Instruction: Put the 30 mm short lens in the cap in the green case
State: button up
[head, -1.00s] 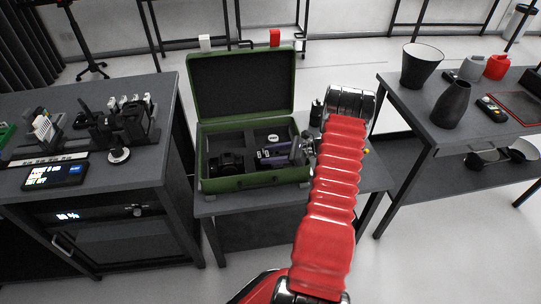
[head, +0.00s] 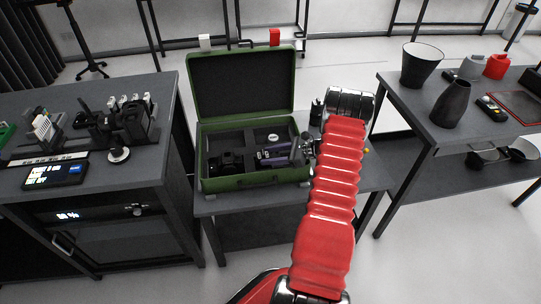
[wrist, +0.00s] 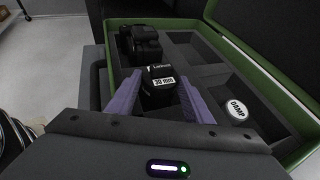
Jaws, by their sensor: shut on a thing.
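The green case (head: 252,183) stands open on the middle table, its lid tipped up at the back. My gripper (wrist: 162,98), with purple fingers, is shut on a black lens (wrist: 160,73) whose label reads "30 mm", in the wrist view. My gripper is also seen over the front right of the case in the head view (head: 275,155). Lens and fingers are at or over a foam compartment; I cannot tell whether the lens touches the bottom. A black camera (wrist: 140,42) sits in the case beside the lens. The lens's lower part is hidden.
A round white-topped item (wrist: 235,108), its label hard to read, lies in another compartment. One foam compartment (wrist: 187,52) looks empty. A left table (head: 150,160) holds gadgets and a right table (head: 400,100) holds vases. The raised lid (head: 240,82) blocks the rear.

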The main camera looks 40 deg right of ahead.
jog(key=shift+f, duration=0.55)
jog(key=o, duration=1.2)
jog(key=shift+o, duration=0.8)
jog(key=shift+f, duration=0.1)
jog(key=shift+s, duration=0.15)
jog(key=v, duration=1.3)
jog(key=shift+s+d+r, duration=0.1)
jog(key=shift+d+r, duration=0.1)
jog(key=shift+d, duration=0.1)
